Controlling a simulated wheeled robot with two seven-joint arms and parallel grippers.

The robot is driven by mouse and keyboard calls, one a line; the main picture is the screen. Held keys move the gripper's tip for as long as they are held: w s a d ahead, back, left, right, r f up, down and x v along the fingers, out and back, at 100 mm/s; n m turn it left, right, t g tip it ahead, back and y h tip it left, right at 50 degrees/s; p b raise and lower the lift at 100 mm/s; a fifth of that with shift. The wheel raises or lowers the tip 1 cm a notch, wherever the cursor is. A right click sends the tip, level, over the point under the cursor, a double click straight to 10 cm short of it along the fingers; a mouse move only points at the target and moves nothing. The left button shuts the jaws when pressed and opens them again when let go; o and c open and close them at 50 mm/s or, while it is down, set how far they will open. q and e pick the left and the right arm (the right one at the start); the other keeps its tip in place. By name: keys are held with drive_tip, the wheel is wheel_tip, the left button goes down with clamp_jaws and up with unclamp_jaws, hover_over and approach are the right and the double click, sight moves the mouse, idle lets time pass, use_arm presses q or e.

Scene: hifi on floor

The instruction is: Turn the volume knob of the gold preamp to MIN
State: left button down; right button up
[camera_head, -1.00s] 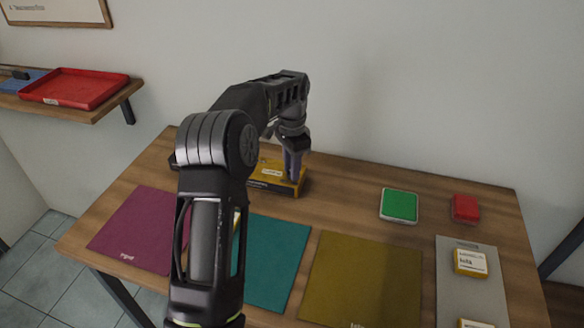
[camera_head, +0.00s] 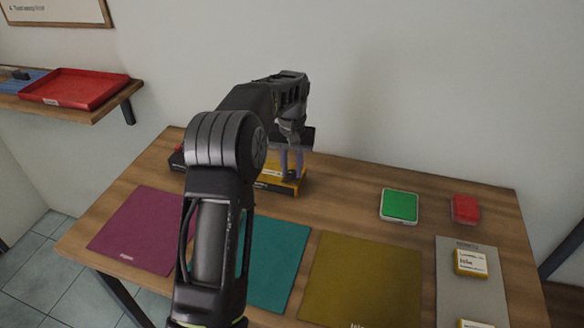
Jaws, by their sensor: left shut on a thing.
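The gold preamp (camera_head: 289,188) is a low yellow box with a dark front strip, at the back of the wooden table. My left gripper (camera_head: 291,168) points down onto its top, with its fingers shut on the volume knob. The knob itself is hidden between the fingers, so its setting cannot be read. My left arm covers the preamp's left part. My right gripper is not in view.
A dark box with a red part (camera_head: 176,160) sits left of the preamp, mostly behind my arm. Purple (camera_head: 138,230), teal (camera_head: 275,262) and olive (camera_head: 365,280) mats lie in front. A green block (camera_head: 400,205) and a red block (camera_head: 465,208) stand to the right.

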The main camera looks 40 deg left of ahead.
sight(292, 173)
use_arm(q)
drive_tip(key=shift+n, duration=0.6)
drive_tip(key=c, duration=1.2)
unclamp_jaws()
drive_tip(key=shift+o, duration=0.2)
drive_tip(key=shift+r, duration=0.1)
wheel_tip(292, 173, up, 6)
drive_tip(key=shift+d+f, duration=0.1)
drive_tip(key=shift+f, duration=0.1)
drive_tip(key=shift+r, duration=0.95)
drive_tip(key=shift+s, duration=0.1)
